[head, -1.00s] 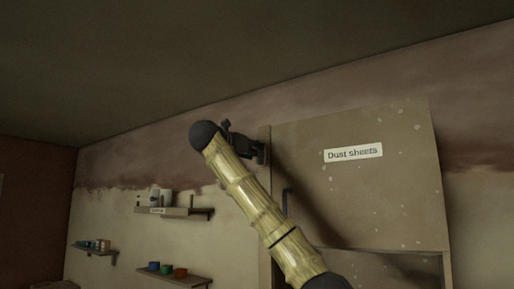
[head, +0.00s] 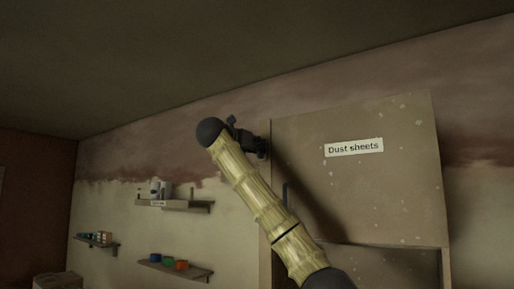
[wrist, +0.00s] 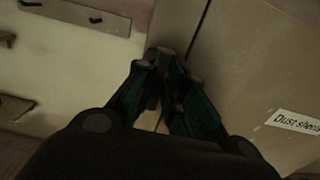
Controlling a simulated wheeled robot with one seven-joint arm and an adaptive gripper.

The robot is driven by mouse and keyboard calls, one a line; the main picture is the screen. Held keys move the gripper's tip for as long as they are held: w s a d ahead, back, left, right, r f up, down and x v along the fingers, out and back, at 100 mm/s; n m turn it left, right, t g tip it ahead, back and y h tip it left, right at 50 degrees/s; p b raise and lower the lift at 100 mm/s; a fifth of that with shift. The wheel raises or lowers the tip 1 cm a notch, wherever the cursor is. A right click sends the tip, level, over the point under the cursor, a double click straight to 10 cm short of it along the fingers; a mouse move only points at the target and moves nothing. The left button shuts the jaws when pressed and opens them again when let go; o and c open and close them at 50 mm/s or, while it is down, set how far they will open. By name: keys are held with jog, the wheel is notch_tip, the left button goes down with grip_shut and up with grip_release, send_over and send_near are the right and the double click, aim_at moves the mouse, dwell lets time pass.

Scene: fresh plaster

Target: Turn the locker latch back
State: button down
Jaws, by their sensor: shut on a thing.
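The locker (head: 390,205) is a tan cabinet with a "Dust sheets" label (head: 354,148). Its front also shows in the wrist view (wrist: 250,70). My gripper (wrist: 166,62) is at the locker's upper left edge, with its fingers drawn together around a small brownish piece that looks like the latch. The fingers hide most of that piece, so I cannot tell which way it is turned. In the head view my gripper (head: 258,146) is dark and partly behind my arm.
Wall shelves stand to the left: one with pale containers (head: 180,206), one with coloured pots (head: 174,271), and a small one with little items (head: 95,240). A box (head: 58,281) shows at the bottom left. The wall between shelves and locker is clear.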

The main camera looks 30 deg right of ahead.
jog(key=shift+s+f+m+b, duration=0.15)
jog(key=shift+f+m+b, duration=0.2)
jog(key=shift+b, duration=1.1)
jog(key=m+b, duration=0.2)
jog(key=b, duration=0.1)
jog(key=s+m+b, duration=0.1)
jog(key=m+b, duration=0.1)
jog(key=b, duration=0.1)
jog(key=m+b, duration=0.2)
jog(key=b, duration=0.2)
jog(key=shift+s+d+f, duration=0.2)
jog(key=shift+s+d, duration=0.05)
jog(key=shift+d, duration=0.1)
jog(key=m+b, duration=0.1)
jog(key=m, duration=0.1)
jog(key=f+m+b, duration=0.1)
jog(key=m+b, duration=0.1)
jog(key=s+m+b, duration=0.1)
jog(key=m+b, duration=0.1)
jog(key=shift+d+f+m, duration=0.2)
jog(key=shift+m, duration=0.05)
jog(key=shift+d+f+m+b, duration=0.1)
jog(key=shift+f+m+b, duration=0.2)
jog(key=shift+m+b, duration=0.6)
jog(key=shift+f+m+b, duration=0.25)
jog(key=shift+m+b, duration=0.1)
jog(key=shift+m, duration=1.05)
jog(key=c, duration=1.5)
grip_release()
jog(key=shift+s, duration=0.1)
